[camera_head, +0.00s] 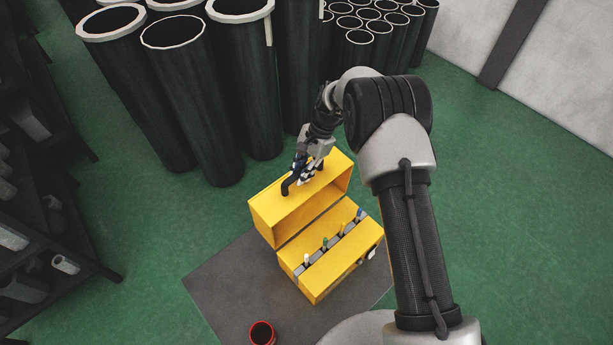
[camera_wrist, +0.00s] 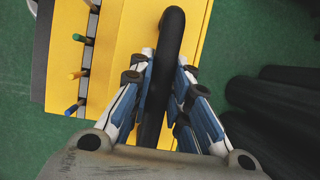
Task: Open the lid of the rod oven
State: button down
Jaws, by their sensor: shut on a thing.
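The rod oven is a yellow box (camera_head: 340,272) on a dark mat, with its yellow lid (camera_head: 278,215) swung up and back at the hinge. Several rods with coloured ends (camera_head: 325,243) stand in slots in the oven body, and they also show at the left of the wrist view (camera_wrist: 77,75). The lid carries a black curved handle (camera_wrist: 172,40). My gripper (camera_head: 303,172) is at the lid's far side, and in the wrist view its fingers (camera_wrist: 168,95) are closed around the handle from both sides. Part of the handle is hidden by the fingers and arm in the head view.
Large black flanged cylinders (camera_head: 190,90) stand close behind the lid. A dark rack (camera_head: 30,225) is at the left. A red-rimmed cup (camera_head: 262,333) stands on the mat (camera_head: 225,290). Green floor (camera_head: 510,220) is clear at the right.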

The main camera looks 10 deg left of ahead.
jog(key=shift+w+a, duration=0.35)
jog(key=shift+a, duration=0.15)
jog(key=c, duration=1.5)
grip_release()
jog(key=shift+f, duration=0.1)
jog(key=v, duration=1.2)
jog(key=shift+s, duration=0.1)
